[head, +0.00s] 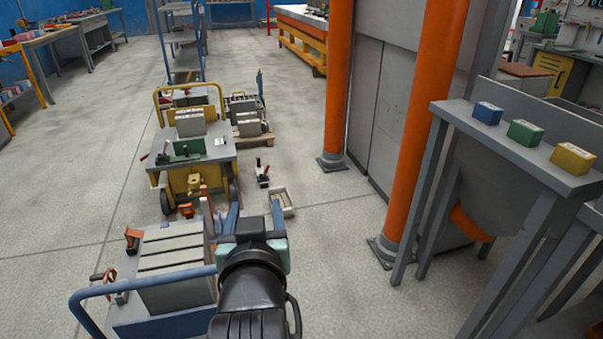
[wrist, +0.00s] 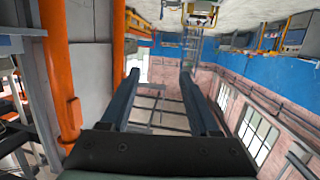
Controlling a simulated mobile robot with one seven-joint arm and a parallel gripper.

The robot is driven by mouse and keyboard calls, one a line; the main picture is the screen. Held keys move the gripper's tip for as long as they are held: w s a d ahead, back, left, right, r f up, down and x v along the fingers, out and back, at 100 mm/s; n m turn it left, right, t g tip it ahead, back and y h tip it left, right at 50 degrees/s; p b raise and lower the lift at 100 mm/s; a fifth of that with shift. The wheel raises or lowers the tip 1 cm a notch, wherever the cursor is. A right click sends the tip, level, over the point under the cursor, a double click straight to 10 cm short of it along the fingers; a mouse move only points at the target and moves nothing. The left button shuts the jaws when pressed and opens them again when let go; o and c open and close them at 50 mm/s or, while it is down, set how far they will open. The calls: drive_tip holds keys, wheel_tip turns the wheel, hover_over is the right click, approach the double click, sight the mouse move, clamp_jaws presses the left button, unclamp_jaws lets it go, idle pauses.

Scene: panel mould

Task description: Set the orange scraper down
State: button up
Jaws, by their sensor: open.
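My gripper (head: 254,215) is in front of me, beside the blue-handled cart (head: 165,243). Its two long fingers also show in the wrist view (wrist: 162,95), spread wide with nothing between them. A small orange tool (head: 132,238) is at the cart's left edge, away from my gripper. Another orange piece (head: 186,210) shows by the cart's far edge. Both are too small to tell whether either is the orange scraper.
A yellow cart (head: 190,182) stands beyond, with a small open box (head: 282,202) on the floor to its right. Orange columns (head: 425,130) and a grey bench (head: 515,145) with blue, green and yellow boxes are at right.

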drive_tip(key=s+d+r+t, duration=0.2)
drive_tip(key=r+t, duration=0.1)
drive_tip(key=r, duration=0.6)
drive_tip(key=s+d+r+t, duration=0.1)
drive_tip(key=r+t, duration=0.2)
drive_tip(key=r, duration=0.6)
drive_tip(key=s+d+r+t+h, duration=0.1)
drive_tip(key=s+d+r+t, duration=0.1)
drive_tip(key=s+r, duration=0.4)
drive_tip(key=s+d+r+m+t, duration=0.1)
drive_tip(key=s+r+t, duration=0.3)
drive_tip(key=r, duration=0.6)
drive_tip(key=shift+s+d+h, duration=0.4)
drive_tip(key=shift+s, duration=0.45)
drive_tip(key=shift+r, duration=0.1)
